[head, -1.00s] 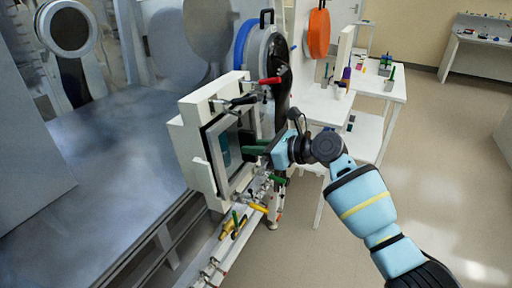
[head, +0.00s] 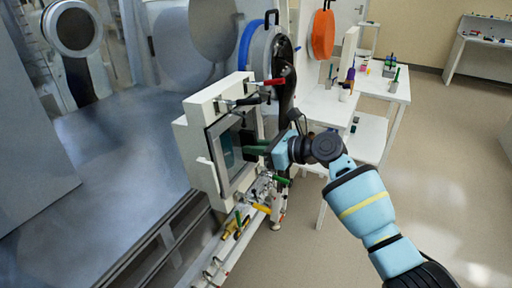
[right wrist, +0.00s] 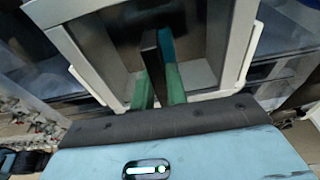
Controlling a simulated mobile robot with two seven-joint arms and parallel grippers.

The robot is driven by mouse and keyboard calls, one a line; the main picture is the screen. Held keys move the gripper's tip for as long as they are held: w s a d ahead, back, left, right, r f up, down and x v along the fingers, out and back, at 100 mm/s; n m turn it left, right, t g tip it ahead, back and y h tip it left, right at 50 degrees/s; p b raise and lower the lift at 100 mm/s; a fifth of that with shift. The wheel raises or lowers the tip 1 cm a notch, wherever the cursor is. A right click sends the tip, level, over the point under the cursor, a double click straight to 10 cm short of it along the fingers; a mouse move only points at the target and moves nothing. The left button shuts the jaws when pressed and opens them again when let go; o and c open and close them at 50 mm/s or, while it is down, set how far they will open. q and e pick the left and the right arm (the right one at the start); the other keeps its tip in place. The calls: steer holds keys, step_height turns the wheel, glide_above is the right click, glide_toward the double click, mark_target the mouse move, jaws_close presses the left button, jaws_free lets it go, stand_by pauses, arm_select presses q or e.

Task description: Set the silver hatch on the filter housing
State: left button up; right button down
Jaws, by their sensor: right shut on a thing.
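The filter housing (head: 192,160) is a white box with a square front, left of centre in the head view. The silver hatch (head: 212,160) is a grey square frame around a dark recess, upright at the housing's front. In the right wrist view the hatch (right wrist: 241,45) fills the upper picture. My right gripper (head: 252,150) reaches in from the right; its green fingers (right wrist: 158,88) are shut on the dark upright bar in the hatch's middle. I cannot tell whether the hatch touches the housing all round. My left gripper is not in view.
Clamps with red (head: 268,82), black (head: 246,100), green (head: 281,180) and yellow (head: 261,208) handles stand around the housing's front. A round blue-rimmed port (head: 246,45) is behind. White tables (head: 400,90) stand at the right; the floor there is clear.

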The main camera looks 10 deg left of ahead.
steer(key=shift+a+r, duration=0.2)
stand_by(0.5)
steer(key=c, duration=1.4)
jaws_free()
steer(key=shift+c, duration=0.2)
steer(key=shift+o, duration=0.6)
steer(key=shift+f, duration=0.3)
steer(key=v, duration=0.8)
steer(key=s+d+f+n+t+h, duration=0.2)
steer(key=s+d+f+n, duration=0.15)
steer(key=f, duration=0.55)
steer(key=s+d+f+n+t+h, duration=0.15)
steer(key=s+d+f, duration=0.25)
steer(key=f, duration=0.6)
steer(key=s+d+f+n+t+h, duration=0.1)
steer(key=s+d+f+n+h, duration=0.25)
steer(key=f, duration=0.55)
steer(key=s+d+f+n+h, duration=0.1)
steer(key=s+d+f+n, duration=0.2)
steer(key=s, duration=0.5)
steer(key=s+d+f+n+h, duration=0.2)
steer(key=s+d+f+n, duration=0.2)
steer(key=s+n, duration=0.3)
steer(key=s+d+f+n+h, duration=0.2)
steer(key=s+d+n, duration=0.3)
steer(key=s, duration=0.5)
steer(key=shift+s+d+f, duration=0.2)
steer(key=shift+d+f, duration=0.15)
steer(key=shift+f, duration=0.35)
